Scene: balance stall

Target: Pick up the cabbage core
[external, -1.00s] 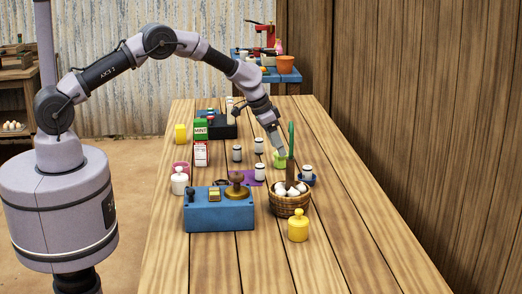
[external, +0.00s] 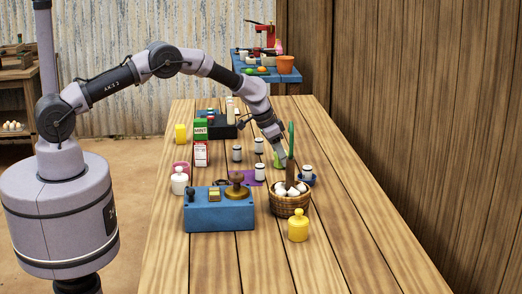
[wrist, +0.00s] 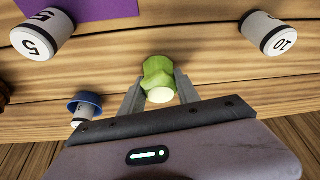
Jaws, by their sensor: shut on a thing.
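The cabbage core (wrist: 158,76) is a light green, faceted lump with a pale cut end. It sits between the two fingers of my gripper (wrist: 160,92) in the wrist view, and the fingers are shut on it. In the external view the core (external: 277,159) shows as a small green patch beside my gripper (external: 281,162), partly hidden by it. It is at or close to the tabletop; I cannot tell whether it touches the wood.
White weights with black bands, marked 5 (wrist: 42,36) and 10 (wrist: 272,35), stand nearby. Another sits in a blue dish (external: 308,181). A basket (external: 289,206) with white items and a tall green-topped stalk stands in front. The table's right side (external: 365,200) is clear.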

